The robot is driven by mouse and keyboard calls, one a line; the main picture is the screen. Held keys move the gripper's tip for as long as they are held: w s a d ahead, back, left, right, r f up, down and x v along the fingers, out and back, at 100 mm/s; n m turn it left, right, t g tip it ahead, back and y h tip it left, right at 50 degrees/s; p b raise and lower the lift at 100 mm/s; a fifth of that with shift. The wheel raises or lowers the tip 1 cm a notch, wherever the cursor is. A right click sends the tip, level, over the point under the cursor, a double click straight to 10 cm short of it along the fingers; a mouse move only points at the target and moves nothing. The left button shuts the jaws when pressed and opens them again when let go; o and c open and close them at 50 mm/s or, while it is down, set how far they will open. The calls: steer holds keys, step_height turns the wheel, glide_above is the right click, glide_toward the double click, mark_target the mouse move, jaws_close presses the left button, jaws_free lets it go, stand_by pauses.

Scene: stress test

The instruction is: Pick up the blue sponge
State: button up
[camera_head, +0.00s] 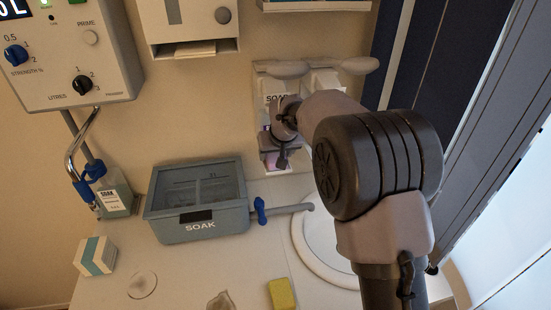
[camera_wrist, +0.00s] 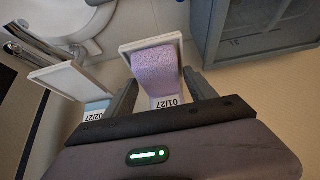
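No plainly blue sponge shows. A lilac sponge (camera_wrist: 155,65) with a white "01/27" label sits on a small white tray between my gripper's two fingers in the wrist view. My gripper (camera_wrist: 163,93) looks open, one finger on each side, with no clear grip on the sponge. In the head view, my gripper (camera_head: 280,158) is at the left wall dispenser (camera_head: 272,88), and my arm hides part of the right one.
A grey "SOAK" tub (camera_head: 200,229) with a blue-handled tap stands left of the dispensers. A round white basin (camera_head: 309,247) is partly behind my arm.

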mark_target(276, 157)
steer(key=c, duration=1.1)
steer(key=shift+r, duration=0.1)
steer(key=shift+c, duration=0.2)
steer(key=shift+r, duration=0.3)
steer(key=r, duration=0.1)
steer(key=r+p, duration=0.1)
steer(key=r, duration=0.1)
steer(key=shift+s+d, duration=0.1)
steer(key=shift+s, duration=0.15)
steer(key=s+d+r, duration=0.1)
steer(key=s+d, duration=0.3)
steer(key=s, duration=1.1)
